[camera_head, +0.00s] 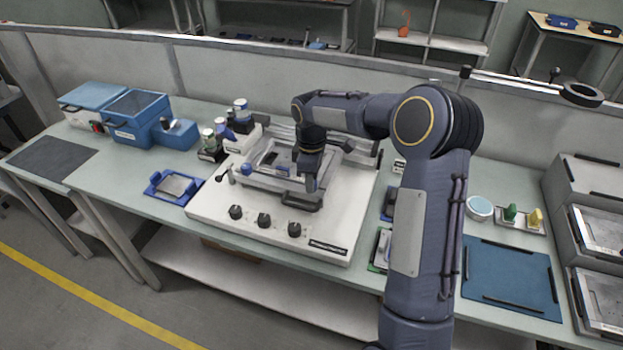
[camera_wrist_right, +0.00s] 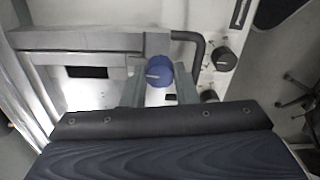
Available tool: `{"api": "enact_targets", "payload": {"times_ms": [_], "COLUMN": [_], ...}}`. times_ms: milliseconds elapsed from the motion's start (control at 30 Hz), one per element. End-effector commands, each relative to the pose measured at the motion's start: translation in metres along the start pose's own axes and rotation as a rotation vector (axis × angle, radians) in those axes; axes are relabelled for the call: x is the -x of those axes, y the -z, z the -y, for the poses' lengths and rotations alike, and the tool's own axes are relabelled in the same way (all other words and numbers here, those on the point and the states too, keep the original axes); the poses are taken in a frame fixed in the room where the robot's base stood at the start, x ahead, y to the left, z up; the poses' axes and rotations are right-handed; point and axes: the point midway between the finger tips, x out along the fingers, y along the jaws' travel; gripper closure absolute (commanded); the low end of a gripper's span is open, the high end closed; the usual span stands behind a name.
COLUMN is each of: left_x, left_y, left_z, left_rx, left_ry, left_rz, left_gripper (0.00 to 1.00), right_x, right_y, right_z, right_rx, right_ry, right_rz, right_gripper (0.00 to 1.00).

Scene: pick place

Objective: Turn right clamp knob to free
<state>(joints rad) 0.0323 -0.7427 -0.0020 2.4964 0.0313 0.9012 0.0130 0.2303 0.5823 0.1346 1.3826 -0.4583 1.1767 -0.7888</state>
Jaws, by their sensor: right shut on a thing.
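The right clamp knob (camera_wrist_right: 159,71) is blue with a pale line on its top, and it sits between the fingers of my right gripper (camera_wrist_right: 160,84) in the right wrist view. My right gripper (camera_head: 309,182) reaches down at the right front corner of the clamp frame (camera_head: 262,184) in the head view and hides that knob there. The gripper is shut on the knob. Another blue knob (camera_head: 246,169) stands at the frame's left front side. The frame sits on a white base unit (camera_head: 215,212). My left gripper is not in view.
Several black knobs (camera_head: 264,220) line the front of the base unit; one also shows in the wrist view (camera_wrist_right: 223,58). A blue tray (camera_head: 172,187) lies to the left. Bottles (camera_head: 240,106) stand behind. A blue mat (camera_head: 510,278) lies bare at the right.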

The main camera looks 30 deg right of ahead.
Motion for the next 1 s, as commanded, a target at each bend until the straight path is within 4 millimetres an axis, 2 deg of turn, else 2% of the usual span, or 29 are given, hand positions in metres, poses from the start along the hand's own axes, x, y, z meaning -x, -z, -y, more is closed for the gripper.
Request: {"api": "enact_targets", "payload": {"times_ms": [1000], "left_x": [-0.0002], "left_y": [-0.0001], "left_z": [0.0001], "left_rx": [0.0], "left_ry": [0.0], "left_rz": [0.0], "left_gripper": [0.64], "right_x": [0.0006], "right_y": [0.0], "right_z": [-0.0001], "right_rx": [-0.937], "right_ry": [-0.001], "right_rz": [0.0], "right_gripper": [0.96]}}
